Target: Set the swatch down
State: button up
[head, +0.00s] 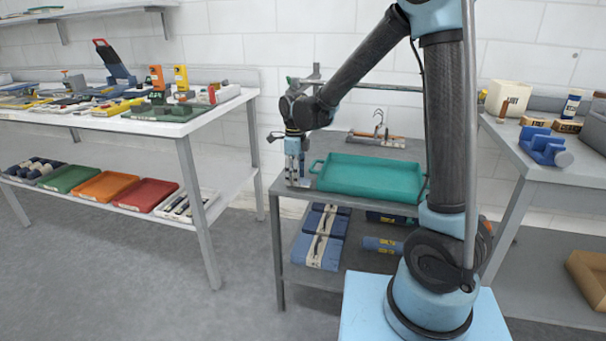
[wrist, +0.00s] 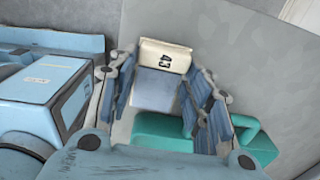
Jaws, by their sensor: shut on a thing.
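The swatch (wrist: 157,88) shows in the wrist view as a grey-blue piece with a cream end marked 43. It lies between the fingers of my gripper (wrist: 162,92), which are shut on its sides. In the head view my gripper (head: 297,168) points down low over the left end of the grey cart top (head: 345,147). A small pale bit of the swatch (head: 299,183) shows below it. I cannot tell whether the swatch touches the surface. The teal tray (head: 370,174) is just right of my gripper, and its handle (wrist: 255,143) shows in the wrist view.
A hook stand (head: 378,130) is behind the tray. The left table (head: 190,122) is crowded with tools and blocks, with coloured trays below. The right table (head: 520,158) holds a blue fixture (head: 545,147) and blocks. Bare grey surface shows around the swatch.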

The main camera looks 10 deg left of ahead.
jog(key=s+a, duration=0.1)
jog(key=s, duration=1.3)
jog(key=shift+w, duration=0.1)
